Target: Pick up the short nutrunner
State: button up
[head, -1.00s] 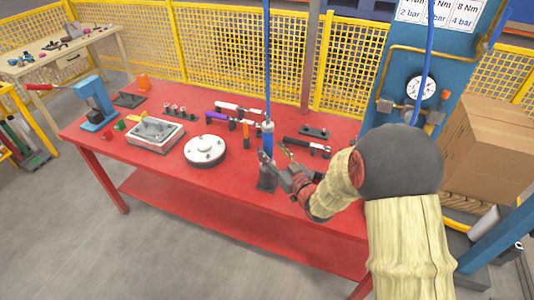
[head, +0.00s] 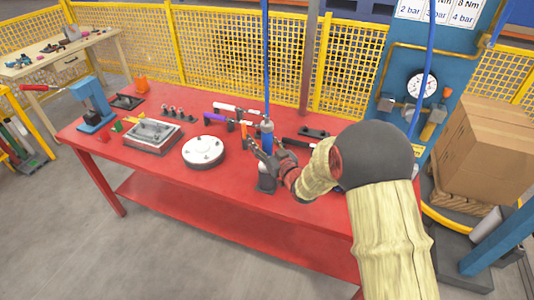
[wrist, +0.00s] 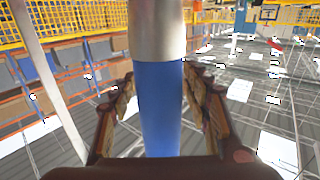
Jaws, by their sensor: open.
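The nutrunner, a slim upright tool with a blue body and silver collar (head: 267,130), stands in a dark holder (head: 266,184) on the red bench, below a blue hose. I take it for the short one; no label is readable. My gripper (head: 261,150) is at the tool, partly covering its lower body in the head view. In the wrist view the blue body (wrist: 160,110) runs between the two open fingers of my gripper (wrist: 158,78). A gap shows on each side, so neither finger visibly touches it.
The red bench (head: 226,184) also bears a round white flange (head: 204,151), a grey casting in a tray (head: 153,135) and a blue press (head: 97,104). Several hand tools lie behind the nutrunner. A yellow mesh fence (head: 220,45) stands behind.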

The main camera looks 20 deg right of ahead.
jog(key=shift+c, duration=0.9)
grip_shut()
jog(key=shift+r, duration=0.2)
